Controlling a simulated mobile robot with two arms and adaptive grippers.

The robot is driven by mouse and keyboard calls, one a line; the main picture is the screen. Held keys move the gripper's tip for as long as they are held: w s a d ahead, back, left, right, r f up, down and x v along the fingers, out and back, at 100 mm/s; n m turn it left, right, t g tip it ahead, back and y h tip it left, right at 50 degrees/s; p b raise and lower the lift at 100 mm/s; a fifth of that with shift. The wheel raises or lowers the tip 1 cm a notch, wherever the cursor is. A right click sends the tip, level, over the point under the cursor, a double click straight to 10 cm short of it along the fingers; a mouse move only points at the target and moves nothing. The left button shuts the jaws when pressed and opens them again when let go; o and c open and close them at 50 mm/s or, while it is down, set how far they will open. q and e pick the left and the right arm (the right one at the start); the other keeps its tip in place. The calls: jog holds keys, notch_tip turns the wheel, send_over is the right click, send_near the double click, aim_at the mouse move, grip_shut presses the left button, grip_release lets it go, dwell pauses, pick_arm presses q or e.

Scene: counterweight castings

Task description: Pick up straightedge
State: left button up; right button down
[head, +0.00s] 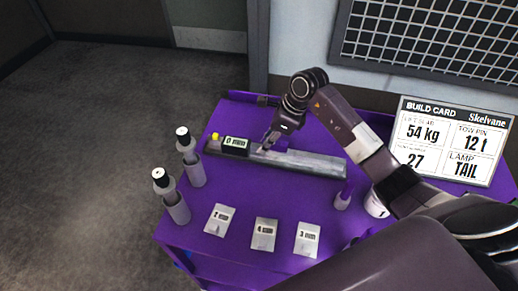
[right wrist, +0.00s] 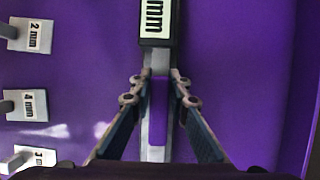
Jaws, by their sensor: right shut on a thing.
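The straightedge (head: 310,163) is a long grey bar across the purple cart top, with a dark labelled block (head: 235,144) near its left end. It also shows in the right wrist view as a narrow grey strip (right wrist: 153,152) running up the middle, with the dark block (right wrist: 155,20) marked "mm" beyond the fingertips. My right gripper (head: 268,143) reaches down onto the bar just right of the block. In the right wrist view its fingers (right wrist: 160,78) close on the bar from both sides. I cannot tell whether the bar touches the cart. My left gripper is not in view.
The purple cart (head: 290,205) carries two grey bottles (head: 191,160) (head: 174,200) at left. Cards with small pieces (head: 219,219) (head: 264,234) (head: 307,239) lie in front. A white container (head: 376,203) and a build card sign (head: 452,140) are at right.

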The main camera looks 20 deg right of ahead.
jog(key=shift+w+r, duration=0.1)
dwell(0.3)
jog(key=shift+r, duration=0.45)
notch_tip(320, 180, up, 19)
jog(key=b, duration=0.4)
jog(key=shift+b, duration=0.4)
